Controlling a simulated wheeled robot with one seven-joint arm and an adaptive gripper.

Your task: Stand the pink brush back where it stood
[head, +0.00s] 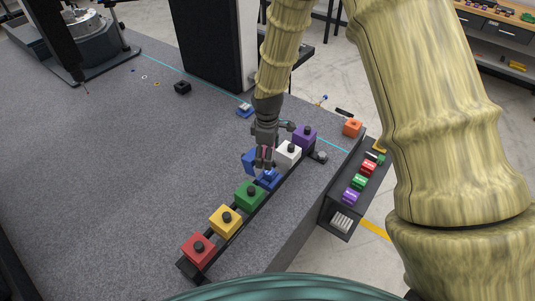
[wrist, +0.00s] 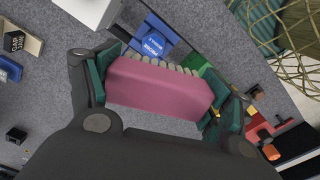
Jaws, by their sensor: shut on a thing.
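My gripper (head: 264,160) is shut on the pink brush (wrist: 158,90), which lies across between the fingers in the wrist view, its pale bristle edge facing the rack side. In the head view the brush is mostly hidden by my gripper (wrist: 160,95). My gripper is above the row of coloured blocks, over a blue piece (head: 267,178).
A dark rail holds red (head: 198,251), yellow (head: 226,221), green (head: 249,194), white (head: 288,153) and purple (head: 304,138) blocks with black knobs. A dark tray (head: 338,221) of small coloured parts hangs at the right edge.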

